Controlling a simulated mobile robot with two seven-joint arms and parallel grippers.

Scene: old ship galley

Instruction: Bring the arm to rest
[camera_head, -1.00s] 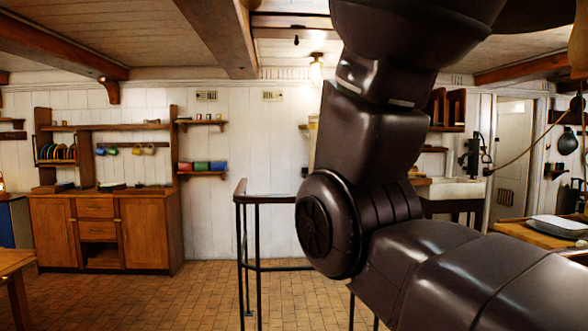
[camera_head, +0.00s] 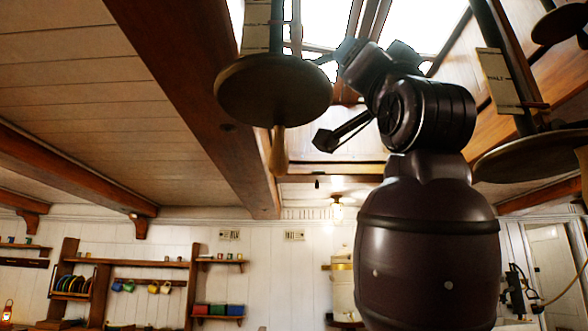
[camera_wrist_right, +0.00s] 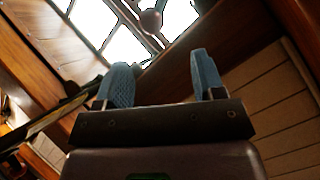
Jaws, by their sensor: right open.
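My right arm (camera_head: 427,250) stands upright in the right half of the head view, bent at a joint near the top. Its right gripper (camera_wrist_right: 163,78) shows close up in the right wrist view, with two blue ridged fingers set wide apart and nothing between them. In the head view the hand is raised near the ceiling skylight (camera_head: 408,22), partly hidden behind the arm's own links. My left gripper is not in view.
A round wooden disc (camera_head: 272,92) hangs left of the raised hand, and a second disc (camera_head: 530,158) hangs to its right. A heavy ceiling beam (camera_head: 185,75) runs at the left. A wall shelf with mugs (camera_head: 140,287) is far behind.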

